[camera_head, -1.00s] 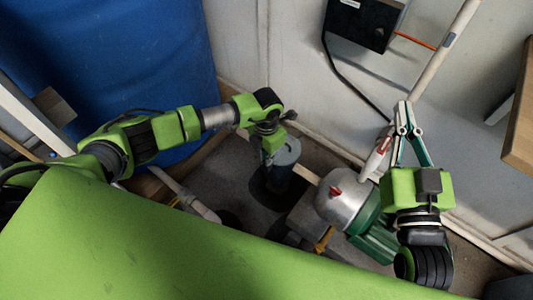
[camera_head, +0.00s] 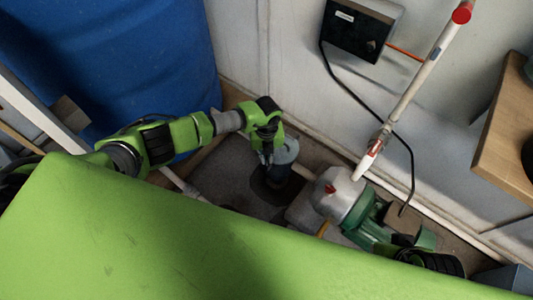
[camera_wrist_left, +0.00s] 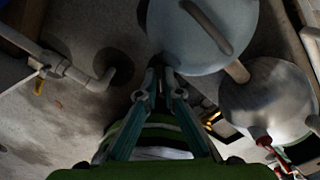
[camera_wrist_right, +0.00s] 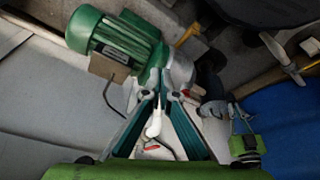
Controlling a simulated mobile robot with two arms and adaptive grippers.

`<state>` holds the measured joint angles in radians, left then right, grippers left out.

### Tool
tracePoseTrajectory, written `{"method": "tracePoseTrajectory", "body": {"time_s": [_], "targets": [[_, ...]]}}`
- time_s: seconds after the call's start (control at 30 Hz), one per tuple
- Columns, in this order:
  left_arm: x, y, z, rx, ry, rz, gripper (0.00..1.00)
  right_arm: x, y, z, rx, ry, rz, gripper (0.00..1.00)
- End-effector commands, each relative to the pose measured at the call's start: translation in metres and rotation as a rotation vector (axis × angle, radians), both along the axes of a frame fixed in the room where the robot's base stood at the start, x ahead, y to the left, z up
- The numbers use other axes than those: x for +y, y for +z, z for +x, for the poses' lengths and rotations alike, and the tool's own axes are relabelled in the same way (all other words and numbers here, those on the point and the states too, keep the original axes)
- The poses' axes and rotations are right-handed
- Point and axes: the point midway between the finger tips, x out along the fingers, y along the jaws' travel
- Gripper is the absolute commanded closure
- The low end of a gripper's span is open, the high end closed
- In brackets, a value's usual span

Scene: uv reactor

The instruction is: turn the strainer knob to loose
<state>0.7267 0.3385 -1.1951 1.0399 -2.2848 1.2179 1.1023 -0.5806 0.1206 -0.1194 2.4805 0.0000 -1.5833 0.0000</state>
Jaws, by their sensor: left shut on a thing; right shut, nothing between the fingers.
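The strainer (camera_head: 284,152) is a grey-blue upright cylinder on the floor in the middle of the head view. Its round lid (camera_wrist_left: 190,45) with a raised bar (camera_wrist_left: 207,26) fills the top of the left wrist view. My left gripper (camera_head: 266,157) points down beside the strainer. Its fingers (camera_wrist_left: 158,66) close together at the lid's near edge, shut on a small part taken to be the strainer knob. The fingertips hide that part. My right gripper (camera_wrist_right: 160,78) is shut and empty; its arm is low at the right in the head view.
A pump with a silver head (camera_head: 340,192) and green motor (camera_wrist_right: 118,42) stands right of the strainer. A white pipe (camera_head: 420,78) with a red end rises along the wall. A blue barrel (camera_head: 120,60) stands left; a wooden top (camera_head: 505,140) juts in right.

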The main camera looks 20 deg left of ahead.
Motion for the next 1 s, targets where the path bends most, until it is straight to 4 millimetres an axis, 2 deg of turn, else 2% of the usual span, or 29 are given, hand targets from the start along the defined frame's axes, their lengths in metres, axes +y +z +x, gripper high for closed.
{"method": "tracePoseTrajectory", "body": {"time_s": [0.03,0.13,0.2,0.3,0.6,0.8,1.0], "targets": [[0.0,0.004,0.0,0.0,0.046,0.001,1.0,0.0,0.008,0.0,0.0,0.0,0.0,1.0],[0.0,0.004,0.0,0.0,0.142,0.001,1.0,0.0,0.013,0.001,-0.001,0.0,0.001,1.0],[0.0,0.004,0.0,0.0,0.207,0.001,1.0,0.002,-0.01,0.007,0.015,0.001,0.0,1.0],[0.0,0.004,0.0,0.0,0.296,0.001,1.0,0.003,-0.034,0.011,0.027,0.002,0.0,1.0],[0.001,0.002,0.001,-0.001,0.512,0.001,1.0,0.005,-0.091,0.014,0.054,0.008,-0.001,1.0],[0.0,0.002,0.001,-0.001,0.597,0.001,1.0,0.005,-0.113,0.012,0.062,0.01,-0.002,1.0],[0.001,0.001,0.001,-0.002,0.637,0.0,1.0,0.005,-0.123,0.011,0.066,0.011,-0.002,1.0]]}}
